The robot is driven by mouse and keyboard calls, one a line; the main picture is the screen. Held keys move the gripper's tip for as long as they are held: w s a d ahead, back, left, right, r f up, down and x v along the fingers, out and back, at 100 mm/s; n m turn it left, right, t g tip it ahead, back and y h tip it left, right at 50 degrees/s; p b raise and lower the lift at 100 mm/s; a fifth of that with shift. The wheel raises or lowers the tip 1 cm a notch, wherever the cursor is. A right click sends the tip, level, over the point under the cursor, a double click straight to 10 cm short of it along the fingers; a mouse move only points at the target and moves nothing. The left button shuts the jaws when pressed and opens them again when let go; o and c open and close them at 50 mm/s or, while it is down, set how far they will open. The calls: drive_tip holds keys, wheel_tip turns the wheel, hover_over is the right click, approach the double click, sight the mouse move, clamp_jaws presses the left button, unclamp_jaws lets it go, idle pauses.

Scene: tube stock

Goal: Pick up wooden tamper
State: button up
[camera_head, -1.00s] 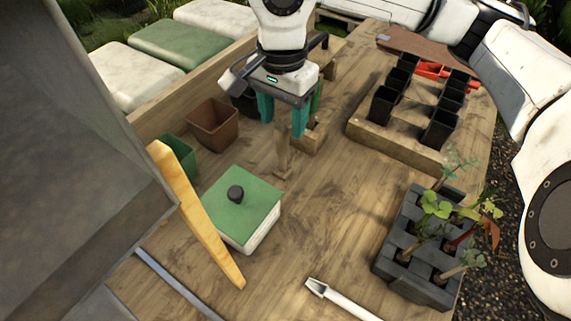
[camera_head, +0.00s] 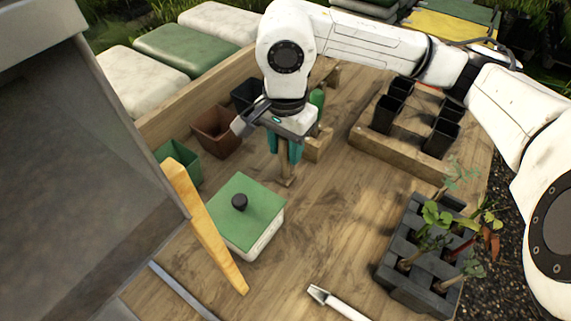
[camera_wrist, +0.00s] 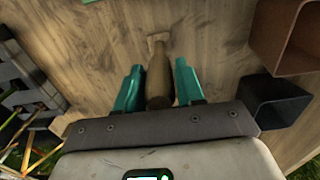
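The wooden tamper (camera_head: 285,172) stands on the bench behind the green-lidded box, its upper part hidden by my gripper in the head view. In the wrist view the tamper (camera_wrist: 158,78) is a brown rounded handle with a paler block at its far end. My gripper (camera_head: 284,158) has come down over it, with its teal fingers on either side. In the wrist view my gripper (camera_wrist: 159,70) is open around the handle, with narrow gaps showing on both sides. I cannot tell whether either finger touches it.
The green-lidded box (camera_head: 244,215) stands in front of the tamper. A brown pot (camera_head: 214,132) and a dark pot (camera_head: 246,94) stand left and behind. A wooden tray (camera_head: 390,148) with black pots and a dark seedling tray (camera_head: 425,270) are right. The bench's middle is clear.

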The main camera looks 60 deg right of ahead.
clamp_jaws()
drive_tip(key=shift+r, duration=0.1)
drive_tip(key=shift+r, duration=0.5)
drive_tip(key=r, duration=0.3)
drive_tip(key=shift+s+a, duration=0.1)
drive_tip(key=shift+s, duration=0.15)
drive_tip(key=s+a+r+p, duration=0.1)
drive_tip(key=s+a+r, duration=0.6)
drive_tip(key=s, duration=0.4)
drive_tip(key=shift+s+r, duration=0.35)
drive_tip(key=shift+r, duration=0.55)
